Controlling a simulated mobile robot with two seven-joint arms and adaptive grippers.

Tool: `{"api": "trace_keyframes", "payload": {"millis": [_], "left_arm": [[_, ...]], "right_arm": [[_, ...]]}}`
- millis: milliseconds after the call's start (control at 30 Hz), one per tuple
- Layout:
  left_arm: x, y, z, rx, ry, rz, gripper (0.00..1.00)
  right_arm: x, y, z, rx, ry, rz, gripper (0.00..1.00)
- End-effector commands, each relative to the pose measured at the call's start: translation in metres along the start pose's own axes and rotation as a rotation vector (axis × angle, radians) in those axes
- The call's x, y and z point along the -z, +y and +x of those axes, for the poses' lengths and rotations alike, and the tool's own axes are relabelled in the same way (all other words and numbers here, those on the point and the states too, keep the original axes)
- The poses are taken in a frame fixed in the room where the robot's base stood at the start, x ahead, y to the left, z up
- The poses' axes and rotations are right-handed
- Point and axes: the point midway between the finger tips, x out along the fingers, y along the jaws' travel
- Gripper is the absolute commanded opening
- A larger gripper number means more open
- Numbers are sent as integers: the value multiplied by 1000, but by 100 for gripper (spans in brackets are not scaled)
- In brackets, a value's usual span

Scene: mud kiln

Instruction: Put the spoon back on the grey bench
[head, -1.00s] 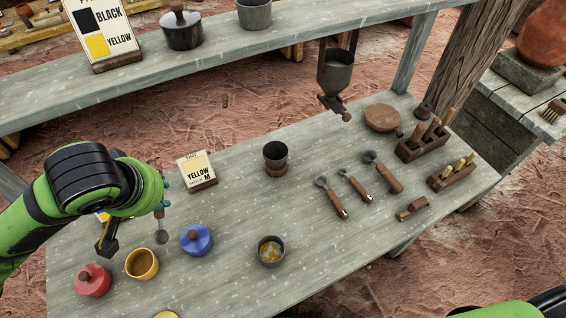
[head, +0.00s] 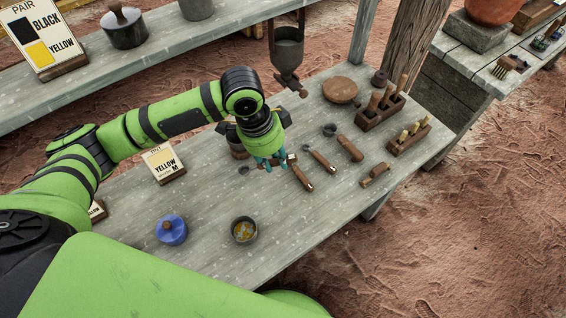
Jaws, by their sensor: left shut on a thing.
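My left gripper (head: 269,163) is over the middle of the grey bench (head: 207,208), its teal fingertips pointing down and shut on the spoon (head: 245,170). The spoon lies roughly level across the fingers. Its dark bowl shows to the left and its wooden handle end to the right. It is low, close to the bench top; I cannot tell whether it touches. Several wooden-handled tools, including the nearest one (head: 300,174), lie just right of the gripper. My right gripper is not in view.
A hopper (head: 288,62) and wooden tool blocks (head: 380,111) stand beyond.

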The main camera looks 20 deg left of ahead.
Motion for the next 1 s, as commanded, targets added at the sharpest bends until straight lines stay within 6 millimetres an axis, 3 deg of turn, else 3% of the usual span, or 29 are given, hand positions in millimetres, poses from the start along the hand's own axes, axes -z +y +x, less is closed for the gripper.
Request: {"api": "trace_keyframes", "payload": {"millis": [200,400,600,1000], "left_arm": [[8,-2,31,-83,-110,538,0],[5,-6,53,-104,-174,893,0],[3,-7,63,-105,-191,1019,0],[-2,-7,84,-104,-191,1022,0]], "right_arm": [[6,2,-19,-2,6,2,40],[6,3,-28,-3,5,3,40],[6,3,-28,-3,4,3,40],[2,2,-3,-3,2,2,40]]}}
